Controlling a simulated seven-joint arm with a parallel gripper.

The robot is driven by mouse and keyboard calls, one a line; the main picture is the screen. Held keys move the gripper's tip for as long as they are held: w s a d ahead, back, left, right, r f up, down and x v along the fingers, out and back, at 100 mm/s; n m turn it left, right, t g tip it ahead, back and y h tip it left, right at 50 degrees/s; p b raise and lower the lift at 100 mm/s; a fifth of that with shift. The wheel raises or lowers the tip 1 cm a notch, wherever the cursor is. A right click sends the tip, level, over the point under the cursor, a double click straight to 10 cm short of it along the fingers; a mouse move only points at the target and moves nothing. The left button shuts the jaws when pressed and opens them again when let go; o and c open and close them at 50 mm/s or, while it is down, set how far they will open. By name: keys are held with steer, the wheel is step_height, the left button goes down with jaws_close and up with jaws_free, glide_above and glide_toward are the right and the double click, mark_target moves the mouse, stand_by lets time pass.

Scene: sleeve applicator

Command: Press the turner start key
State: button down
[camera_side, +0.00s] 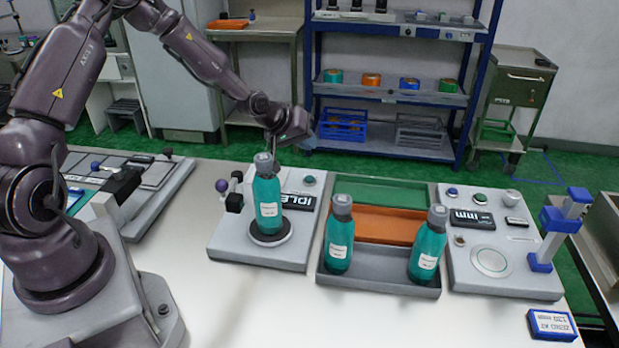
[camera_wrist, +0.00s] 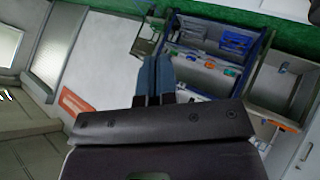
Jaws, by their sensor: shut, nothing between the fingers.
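The turner (camera_side: 235,243) is a grey box with a display reading IDLE (camera_side: 300,201). A teal bottle (camera_side: 267,203) with a grey cap stands upright on its dark round plate. A small round key (camera_side: 310,181) sits on the turner's back right, beyond the display; its label is too small to read. My gripper (camera_side: 308,137) is shut and empty, above and behind the bottle's cap, apart from the key. In the wrist view its blue fingers (camera_wrist: 155,78) are together and point toward the room; the turner is not visible there.
Two more teal bottles (camera_side: 339,235) (camera_side: 427,246) stand in a grey tray (camera_side: 375,283) right of the turner. A panel with a round plate (camera_side: 492,262) and a blue-clamped post (camera_side: 567,215) is further right. A purple-knobbed lever (camera_side: 222,186) stands at the turner's left.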

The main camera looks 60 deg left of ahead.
mark_target(308, 177)
steer(key=shift+f, duration=3.05)
steer(key=shift+f, duration=0.15)
steer(key=shift+f, duration=0.3)
